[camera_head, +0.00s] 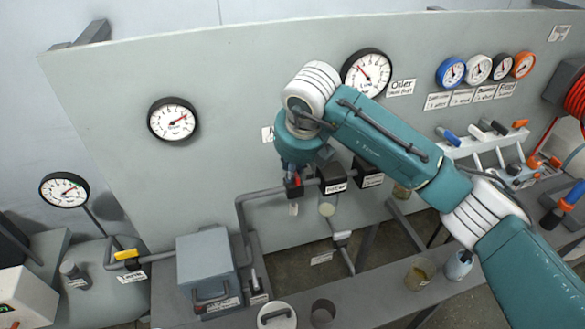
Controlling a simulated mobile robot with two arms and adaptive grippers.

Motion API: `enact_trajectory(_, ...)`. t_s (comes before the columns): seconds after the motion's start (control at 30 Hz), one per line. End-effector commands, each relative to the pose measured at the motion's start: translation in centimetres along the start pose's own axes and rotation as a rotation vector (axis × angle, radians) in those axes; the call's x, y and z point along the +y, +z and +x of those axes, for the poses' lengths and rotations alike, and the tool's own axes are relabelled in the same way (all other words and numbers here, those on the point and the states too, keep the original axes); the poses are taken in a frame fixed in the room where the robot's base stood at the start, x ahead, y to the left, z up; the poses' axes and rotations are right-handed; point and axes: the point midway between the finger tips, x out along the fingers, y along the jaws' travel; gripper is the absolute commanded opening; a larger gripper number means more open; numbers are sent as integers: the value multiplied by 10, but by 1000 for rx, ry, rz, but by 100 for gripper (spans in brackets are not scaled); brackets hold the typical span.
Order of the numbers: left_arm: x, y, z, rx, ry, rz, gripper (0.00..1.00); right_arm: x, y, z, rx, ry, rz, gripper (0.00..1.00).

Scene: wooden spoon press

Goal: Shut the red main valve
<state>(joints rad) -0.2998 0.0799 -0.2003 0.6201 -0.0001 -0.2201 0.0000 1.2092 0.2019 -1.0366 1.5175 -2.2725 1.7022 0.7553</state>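My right arm reaches in from the right across the grey panel (230,80). Its wrist bends down, and my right gripper (294,186) is at the pipework, small and dark. A small red part (298,181) shows right at the gripper, perhaps the red valve's handle; most of it is hidden by the gripper and wrist. I cannot tell whether the fingers are closed on it or only beside it. A grey pipe (262,193) runs into this spot from the left. My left gripper is not in view.
Dark labelled boxes (334,186) sit just right of the gripper. A grey box with a handle (207,266) stands lower left. A yellow-handled valve (127,254) is at far left. Several coloured-handle valves (449,138) and gauges are at right. A beaker (420,273) stands on the bench.

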Motion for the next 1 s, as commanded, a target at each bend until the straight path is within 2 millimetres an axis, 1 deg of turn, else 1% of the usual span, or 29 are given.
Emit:
enact_trajectory(0.07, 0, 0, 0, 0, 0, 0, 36, 0, 3, -2, -7, 1, 3, 0)
enact_trajectory(0.1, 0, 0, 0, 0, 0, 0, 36, 0, 3, -2, -7, 1, 3, 19)
enact_trajectory(0.2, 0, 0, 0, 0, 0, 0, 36, 0, 2, -2, -6, 1, 2, 36)
enact_trajectory(0.47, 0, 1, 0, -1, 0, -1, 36, 0, 1, -1, -3, 0, 1, 36)
enact_trajectory(0.57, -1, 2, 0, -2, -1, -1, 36, 0, 2, -5, -4, 0, 0, 36)
enact_trajectory(0.67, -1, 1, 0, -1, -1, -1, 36, 0, 3, -18, -7, 1, -1, 36)
enact_trajectory(1.0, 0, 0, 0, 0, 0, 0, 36, 0, 2, -88, -8, 0, -1, 36)
